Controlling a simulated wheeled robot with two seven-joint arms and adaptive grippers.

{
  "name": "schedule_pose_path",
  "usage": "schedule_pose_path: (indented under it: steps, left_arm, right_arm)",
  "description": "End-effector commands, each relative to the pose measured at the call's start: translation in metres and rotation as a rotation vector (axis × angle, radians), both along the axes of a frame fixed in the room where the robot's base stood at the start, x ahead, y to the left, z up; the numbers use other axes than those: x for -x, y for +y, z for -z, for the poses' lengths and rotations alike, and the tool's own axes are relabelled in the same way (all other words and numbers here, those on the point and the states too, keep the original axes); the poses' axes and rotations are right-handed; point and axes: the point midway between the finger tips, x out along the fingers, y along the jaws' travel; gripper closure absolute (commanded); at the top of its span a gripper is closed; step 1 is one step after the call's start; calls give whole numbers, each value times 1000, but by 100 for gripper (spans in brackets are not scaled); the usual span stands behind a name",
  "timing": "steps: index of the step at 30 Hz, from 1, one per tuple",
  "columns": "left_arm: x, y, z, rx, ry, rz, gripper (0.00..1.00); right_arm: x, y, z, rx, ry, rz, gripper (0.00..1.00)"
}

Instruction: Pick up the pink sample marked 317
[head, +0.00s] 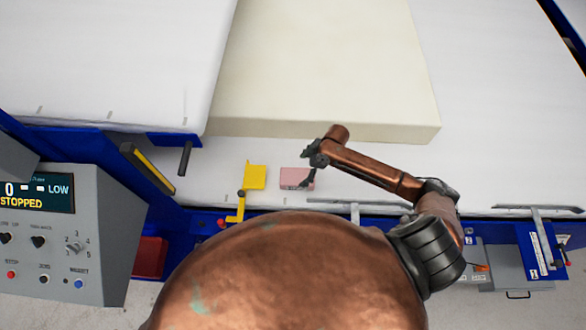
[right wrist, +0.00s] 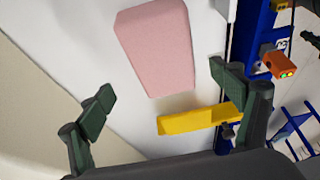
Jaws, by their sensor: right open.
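The pink sample (head: 294,177) is a small block lying on the white table surface (head: 480,130), near its front edge. Any number on it is too small to read. In the right wrist view the pink block (right wrist: 158,50) lies ahead of the fingers, tilted in the picture, its near end between the fingertip lines. My right gripper (head: 310,168) is open above and at the right side of the block; its two dark fingers (right wrist: 160,84) are spread wide with nothing held. My left gripper does not show.
A yellow bracket (head: 255,177) stands just left of the sample and also shows close to one finger in the wrist view (right wrist: 195,120). A large cream foam slab (head: 320,70) lies behind. A control box reading STOPPED (head: 60,225) stands at left.

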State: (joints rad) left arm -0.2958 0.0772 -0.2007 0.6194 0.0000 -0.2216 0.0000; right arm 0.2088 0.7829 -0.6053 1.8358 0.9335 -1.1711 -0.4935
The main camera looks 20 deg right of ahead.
Motion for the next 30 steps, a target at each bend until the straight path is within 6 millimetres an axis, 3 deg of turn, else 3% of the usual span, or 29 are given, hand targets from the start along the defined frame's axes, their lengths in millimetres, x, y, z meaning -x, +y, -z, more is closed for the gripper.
schedule_pose_path:
  steps: [9,17,26,30]
  left_arm:
    - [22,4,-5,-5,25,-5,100]
    - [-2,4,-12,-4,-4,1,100]
    - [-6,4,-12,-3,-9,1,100]
    - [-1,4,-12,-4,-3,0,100]
  right_arm:
    - [-5,10,34,-2,6,7,15]
    - [-8,20,67,-1,5,6,15]
    - [-9,22,71,0,3,3,15]
    - [-9,22,71,1,3,3,25]
